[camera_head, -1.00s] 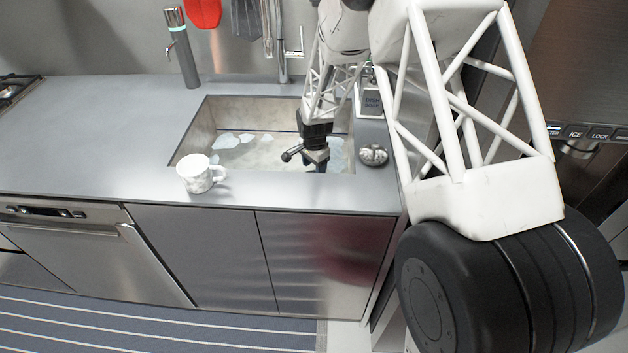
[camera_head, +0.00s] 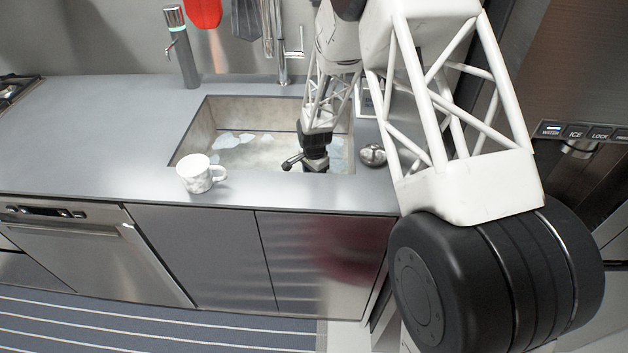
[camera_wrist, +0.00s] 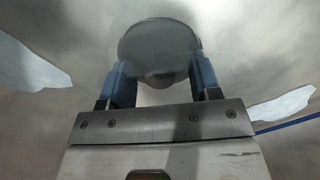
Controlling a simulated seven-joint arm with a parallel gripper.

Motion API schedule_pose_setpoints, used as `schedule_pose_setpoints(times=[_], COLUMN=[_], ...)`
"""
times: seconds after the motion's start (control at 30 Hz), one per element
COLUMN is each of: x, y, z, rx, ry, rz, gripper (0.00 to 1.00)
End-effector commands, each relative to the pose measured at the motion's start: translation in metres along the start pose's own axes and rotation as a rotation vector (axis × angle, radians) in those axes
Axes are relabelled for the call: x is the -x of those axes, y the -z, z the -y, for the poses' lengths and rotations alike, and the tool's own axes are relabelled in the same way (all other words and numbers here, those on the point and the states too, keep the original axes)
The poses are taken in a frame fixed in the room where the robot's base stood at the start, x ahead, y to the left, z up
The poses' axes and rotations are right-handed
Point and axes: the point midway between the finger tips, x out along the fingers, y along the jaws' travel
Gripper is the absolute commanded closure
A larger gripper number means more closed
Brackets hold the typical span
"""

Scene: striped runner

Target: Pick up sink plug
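In the wrist view, a round grey disc with a small knob, which looks like the sink plug (camera_wrist: 158,40), lies just ahead of my gripper (camera_wrist: 160,72). The blue fingers stand apart, one on each side of the knob, with a gap between them and the knob. I cannot tell whether they touch the disc's edge. In the head view, my gripper (camera_head: 316,165) points down inside the sink (camera_head: 190,143) near its front right part. The plug is hidden there by the gripper and the sink's front edge.
A white mug (camera_head: 195,174) stands on the counter (camera_head: 110,135) at the sink's front left corner. A small round dark and silver object (camera_head: 372,154) sits right of the sink. A faucet (camera_head: 282,50) rises behind the basin. Pale patches (camera_wrist: 28,65) lie on the sink floor.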

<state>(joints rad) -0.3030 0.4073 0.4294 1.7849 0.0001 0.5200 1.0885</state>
Motion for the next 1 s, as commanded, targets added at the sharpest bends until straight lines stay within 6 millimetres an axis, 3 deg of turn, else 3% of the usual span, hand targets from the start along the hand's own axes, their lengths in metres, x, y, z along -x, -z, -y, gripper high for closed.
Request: schedule_pose_setpoints(times=[0.03,0.33,0.73,1.0], x=[0.0,0.0,0.005,0.031], y=[0.0,0.0,0.0,0.0], z=[0.0,0.0,0.0,0.001], rx=[0.0,0.0,0.0,0.0], ry=[0.0,0.0,0.001,0.002], rz=[0.0,0.0,-0.001,-0.001], gripper=[0.51,0.96,0.96,0.96])
